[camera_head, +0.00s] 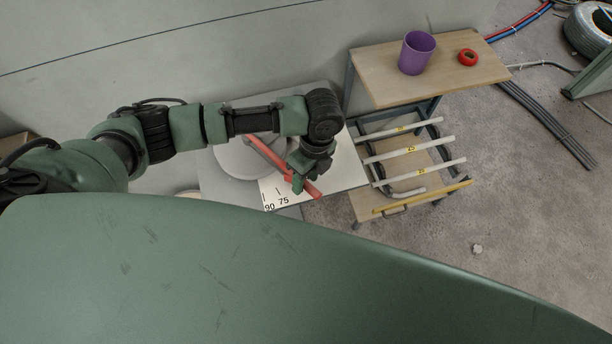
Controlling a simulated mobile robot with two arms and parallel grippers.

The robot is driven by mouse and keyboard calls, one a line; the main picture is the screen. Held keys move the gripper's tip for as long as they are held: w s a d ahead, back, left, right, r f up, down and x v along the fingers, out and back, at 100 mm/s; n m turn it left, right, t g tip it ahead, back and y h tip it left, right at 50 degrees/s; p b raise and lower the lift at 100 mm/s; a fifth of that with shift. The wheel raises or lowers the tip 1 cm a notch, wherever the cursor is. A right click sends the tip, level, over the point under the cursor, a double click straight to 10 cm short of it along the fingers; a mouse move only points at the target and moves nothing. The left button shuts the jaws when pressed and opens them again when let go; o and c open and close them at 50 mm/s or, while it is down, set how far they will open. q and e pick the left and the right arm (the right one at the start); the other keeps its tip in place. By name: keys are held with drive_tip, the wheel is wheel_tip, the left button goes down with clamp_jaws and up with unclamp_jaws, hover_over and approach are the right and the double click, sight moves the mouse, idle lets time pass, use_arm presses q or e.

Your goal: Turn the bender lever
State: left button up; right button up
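The red bender lever (266,153) lies across a round grey disc (236,160) on the bench and points to the lower right. A white scale plate (345,172) with the marks 90 and 75 lies beside the disc, under the lever's outer end. My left gripper (299,184) is at the lever's outer part, with the red end showing just past it. The fingers are small and partly hidden, so I cannot tell whether they are closed on the lever. My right gripper is not in view.
A wooden-topped cart (385,93) stands right of the bench, with a purple cup (417,52) and red tape roll (468,57) on top. Its lower shelf holds pale conduits and a yellow level (425,196). My green body covers the foreground.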

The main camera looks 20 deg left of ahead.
use_arm(q)
wheel_tip(320, 180, up, 8)
drive_tip(key=w+b, duration=0.1)
drive_tip(key=shift+w+d+f, duration=0.2)
drive_tip(key=shift+d, duration=0.1)
idle(0.6)
